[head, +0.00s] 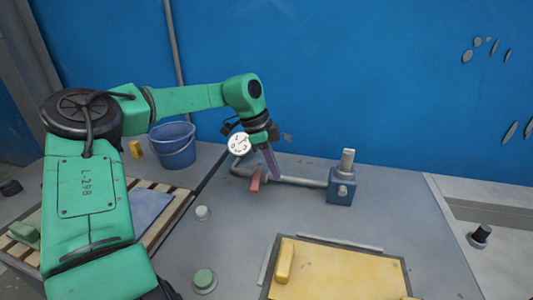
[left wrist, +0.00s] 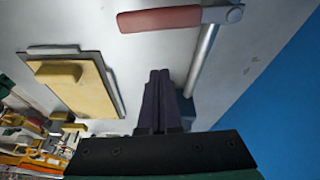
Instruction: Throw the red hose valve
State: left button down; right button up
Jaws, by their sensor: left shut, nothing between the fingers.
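The red hose valve (head: 255,184) is a red lever on a grey pipe (head: 300,181) at the back of the grey table. In the left wrist view the red lever (left wrist: 160,19) lies across the top, with its pivot on the pipe (left wrist: 203,55). My left gripper (head: 272,172) points down close beside the lever, near the pipe. In the wrist view its dark fingers (left wrist: 159,86) are together and empty, and a gap shows between them and the lever. Whether they touch the pipe is unclear. My right gripper is not in view.
A blue block (head: 341,187) with a grey post ends the pipe on the right. A yellow panel (head: 340,272) with a yellow handle block lies at the front. A white gauge (head: 239,145) stands behind the pipe. A green button (head: 204,280) is at front left.

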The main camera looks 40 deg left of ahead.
aim_at(258, 180)
pick_arm(q)
jog(key=shift+x, duration=1.15)
jog(key=shift+s+a+p, duration=0.15)
jog(key=shift+a+p, duration=0.15)
jog(key=shift+p, duration=0.05)
jog(key=s+a, duration=0.2)
jog(key=shift+a+f, duration=0.1)
jog(key=shift+a, duration=0.2)
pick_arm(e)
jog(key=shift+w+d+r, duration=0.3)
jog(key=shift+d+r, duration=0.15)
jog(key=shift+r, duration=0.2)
pick_arm(q)
jog(key=shift+d, duration=0.1)
jog(key=shift+s+a+m+p, duration=0.3)
jog(key=shift+a+m+p, duration=0.15)
jog(key=shift+p, duration=0.45)
jog(key=shift+s+a+p, duration=0.2)
jog(key=shift+a+p, duration=0.05)
jog(key=shift+p, duration=0.1)
jog(key=shift+s+a, duration=0.15)
jog(key=shift+a, duration=0.05)
jog(key=shift+d, duration=0.1)
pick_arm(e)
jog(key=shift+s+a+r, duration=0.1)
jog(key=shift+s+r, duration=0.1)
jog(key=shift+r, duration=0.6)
